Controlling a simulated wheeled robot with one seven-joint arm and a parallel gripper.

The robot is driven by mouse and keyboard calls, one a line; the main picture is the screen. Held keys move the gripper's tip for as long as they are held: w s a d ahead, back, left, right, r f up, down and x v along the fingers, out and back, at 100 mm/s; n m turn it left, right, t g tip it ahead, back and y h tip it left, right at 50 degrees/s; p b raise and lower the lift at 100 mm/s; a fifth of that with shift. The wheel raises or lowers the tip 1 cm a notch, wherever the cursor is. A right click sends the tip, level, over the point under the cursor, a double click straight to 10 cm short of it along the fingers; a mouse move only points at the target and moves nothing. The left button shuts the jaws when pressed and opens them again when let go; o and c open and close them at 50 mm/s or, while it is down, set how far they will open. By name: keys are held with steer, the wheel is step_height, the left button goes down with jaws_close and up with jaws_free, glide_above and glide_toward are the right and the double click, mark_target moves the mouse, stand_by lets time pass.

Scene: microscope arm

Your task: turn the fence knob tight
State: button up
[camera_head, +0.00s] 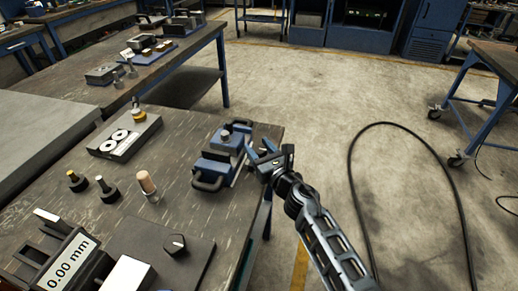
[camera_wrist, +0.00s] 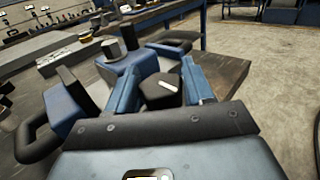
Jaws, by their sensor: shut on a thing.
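The fence knob (camera_wrist: 160,92) is black with a white mark on its face. It sits between the two blue fingers of my gripper (camera_wrist: 160,84) in the wrist view, and the gripper is shut on it. The knob is on the near side of a blue fixture (camera_wrist: 68,105) with black handles. In the head view, the fixture (camera_head: 219,166) stands at the right edge of the bench, and my gripper (camera_head: 256,158) reaches its right side from the right. The fingers hide the knob there.
Open floor (camera_head: 320,110) lies to the right, with a black cable.

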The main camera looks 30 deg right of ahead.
steer(key=shift+m+h+b, duration=0.6)
steer(key=shift+h+b, duration=0.05)
steer(key=shift+h, duration=0.25)
steer(key=shift+m+h+b, duration=0.4)
steer(key=shift+h+b, duration=0.05)
steer(key=shift+h, duration=0.15)
steer(key=shift+f, duration=0.1)
steer(key=m+g+h+b, duration=0.1)
steer(key=m+h+b, duration=0.1)
steer(key=h, duration=0.1)
steer(key=shift+a, duration=0.1)
steer(key=m+g+h+b, duration=0.1)
steer(key=m+g+h, duration=0.1)
steer(key=h, duration=0.1)
steer(key=m+g+h+b, duration=0.1)
steer(key=m+g+h, duration=0.1)
steer(key=h, duration=0.1)
steer(key=shift+m, duration=0.4)
steer(key=shift+g+h, duration=0.4)
steer(key=o, duration=1)
steer(key=shift+c, duration=0.2)
